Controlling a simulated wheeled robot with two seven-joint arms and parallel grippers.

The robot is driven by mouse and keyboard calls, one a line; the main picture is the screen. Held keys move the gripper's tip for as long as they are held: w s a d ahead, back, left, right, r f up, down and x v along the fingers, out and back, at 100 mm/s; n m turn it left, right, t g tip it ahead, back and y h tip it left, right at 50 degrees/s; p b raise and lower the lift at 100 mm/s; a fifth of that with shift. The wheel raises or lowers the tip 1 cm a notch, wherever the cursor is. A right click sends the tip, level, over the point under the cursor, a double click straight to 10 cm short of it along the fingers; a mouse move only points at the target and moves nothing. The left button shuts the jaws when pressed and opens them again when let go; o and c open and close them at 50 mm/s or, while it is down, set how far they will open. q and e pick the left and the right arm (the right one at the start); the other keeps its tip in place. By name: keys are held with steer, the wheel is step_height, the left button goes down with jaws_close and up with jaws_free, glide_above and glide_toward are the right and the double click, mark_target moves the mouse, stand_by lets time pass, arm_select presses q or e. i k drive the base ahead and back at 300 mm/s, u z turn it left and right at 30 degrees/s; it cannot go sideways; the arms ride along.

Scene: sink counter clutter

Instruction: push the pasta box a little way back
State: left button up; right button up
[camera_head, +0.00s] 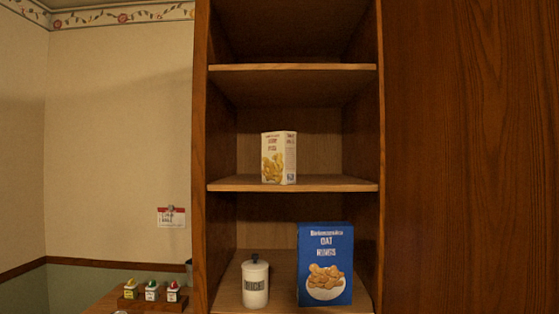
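A small white box (272,158) with red lettering and a picture of yellow pieces stands upright on the middle shelf (340,184) of an open wooden cabinet. It looks like the pasta box, though its lettering is too small to read surely. It is turned so that its front and right side show. It stands near the middle of the shelf's width, with bare shelf on both sides. The back panel shows behind it. Neither of my grippers is in view.
On the lower shelf stand a blue oat rings box (325,264) and a white canister (255,283) with a dark knob. An empty upper shelf (290,67) lies above the white box. Cabinet sides bound the shelf. Small jars (152,291) stand at lower left.

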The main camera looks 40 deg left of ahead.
mark_target(278, 148)
steer(key=z, duration=1.15)
steer(key=i, duration=0.8)
steer(key=u, duration=1.75)
